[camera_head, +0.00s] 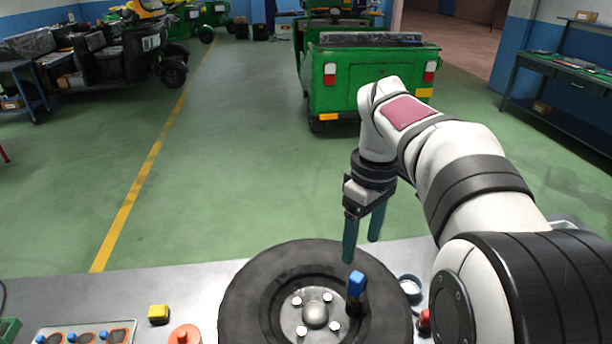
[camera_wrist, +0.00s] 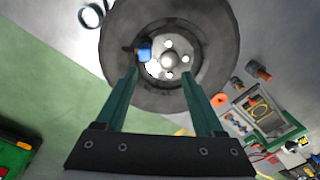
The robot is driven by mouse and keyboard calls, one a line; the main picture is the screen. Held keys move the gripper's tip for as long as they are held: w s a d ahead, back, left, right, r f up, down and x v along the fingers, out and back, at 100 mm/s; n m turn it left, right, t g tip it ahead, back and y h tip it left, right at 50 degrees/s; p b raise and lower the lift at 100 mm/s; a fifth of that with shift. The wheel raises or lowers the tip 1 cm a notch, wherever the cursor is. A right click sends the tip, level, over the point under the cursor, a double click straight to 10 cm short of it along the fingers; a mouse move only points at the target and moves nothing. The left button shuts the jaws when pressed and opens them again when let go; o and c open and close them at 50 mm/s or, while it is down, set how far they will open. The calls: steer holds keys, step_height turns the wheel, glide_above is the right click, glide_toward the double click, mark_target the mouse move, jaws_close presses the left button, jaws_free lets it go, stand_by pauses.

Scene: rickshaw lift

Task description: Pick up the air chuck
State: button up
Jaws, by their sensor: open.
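The air chuck appears to be the small black piece with a blue end (camera_head: 356,284). It stands at the right side of the wheel's hub, inside the black tyre (camera_head: 245,300). In the wrist view it (camera_wrist: 144,54) shows at the left side of the hub, just past the left fingertip. My gripper (camera_head: 362,250) is open and empty, with its green fingers pointing down above the far part of the tyre. In the wrist view my gripper (camera_wrist: 159,72) has its fingers apart, with the hub between and beyond the tips.
A yellow block (camera_head: 158,314), a red-orange knob (camera_head: 184,335) and a tray with several blue-tipped parts (camera_head: 58,334) lie left of the wheel on the grey bench. A small ring-shaped dish (camera_head: 410,286) is right of the tyre. A green rickshaw (camera_head: 350,85) stands beyond.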

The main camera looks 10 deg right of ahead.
mark_target(357, 276)
steer(key=w+f, duration=0.1)
steer(key=f, duration=0.4)
steer(key=w+d+f+n, duration=0.1)
steer(key=f, duration=0.4)
steer(key=f+n, duration=0.1)
steer(key=f, duration=0.5)
steer(key=shift+w+d, duration=0.25)
steer(key=shift+w, duration=0.15)
jaws_close()
